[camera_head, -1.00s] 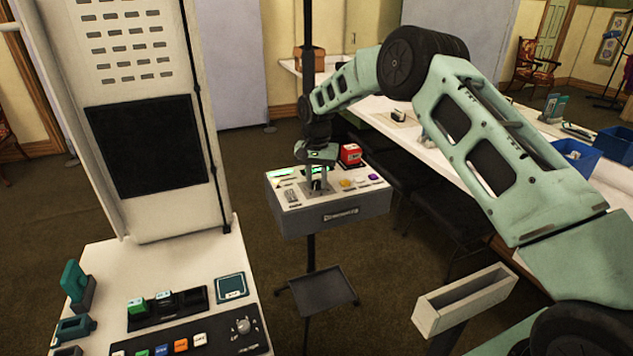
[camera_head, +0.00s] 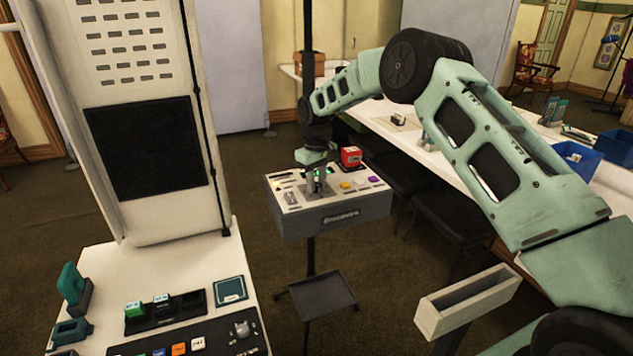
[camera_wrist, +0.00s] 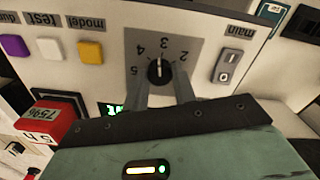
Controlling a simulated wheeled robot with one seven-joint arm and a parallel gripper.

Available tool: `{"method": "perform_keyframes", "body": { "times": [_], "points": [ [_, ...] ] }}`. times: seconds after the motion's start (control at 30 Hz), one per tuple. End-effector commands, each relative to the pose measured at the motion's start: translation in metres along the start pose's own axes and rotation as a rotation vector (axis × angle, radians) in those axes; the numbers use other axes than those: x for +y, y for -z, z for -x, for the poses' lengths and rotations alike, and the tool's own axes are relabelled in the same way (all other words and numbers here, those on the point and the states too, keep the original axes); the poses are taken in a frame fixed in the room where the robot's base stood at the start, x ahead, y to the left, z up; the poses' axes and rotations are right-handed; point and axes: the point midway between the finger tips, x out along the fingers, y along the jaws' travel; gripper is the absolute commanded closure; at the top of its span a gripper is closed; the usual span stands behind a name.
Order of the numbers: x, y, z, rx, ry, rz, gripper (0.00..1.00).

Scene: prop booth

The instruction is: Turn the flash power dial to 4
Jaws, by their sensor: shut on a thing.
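The flash power dial (camera_wrist: 158,74) is a dark round knob on a grey square plate, with numbers around it that appear upside down in the wrist view. Its white mark points up in that view, toward the 3, with the 4 just left of it. My gripper (camera_wrist: 163,84) has one finger on each side of the knob and is shut on it. In the head view my gripper (camera_head: 318,187) reaches down onto the control box (camera_head: 335,215) and hides the dial.
A grey main switch (camera_wrist: 228,66) is beside the dial. Yellow (camera_wrist: 90,52), white (camera_wrist: 48,49) and purple (camera_wrist: 14,46) buttons line the other side. A red block (camera_head: 350,155) stands at the box's back. An empty black tray (camera_head: 322,294) is below.

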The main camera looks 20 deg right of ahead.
Motion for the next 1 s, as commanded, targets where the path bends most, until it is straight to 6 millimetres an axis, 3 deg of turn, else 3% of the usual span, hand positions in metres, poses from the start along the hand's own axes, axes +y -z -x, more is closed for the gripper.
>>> {"method": "perform_keyframes", "body": {
  "times": [0.5, 1.0],
  "points": [
    [0.0012, 0.0013, 0.0021, 0.005, -0.003, 0.458, 0.96],
    [0.0006, 0.0016, 0.0020, 0.005, -0.004, 0.669, 0.96]
  ]
}}
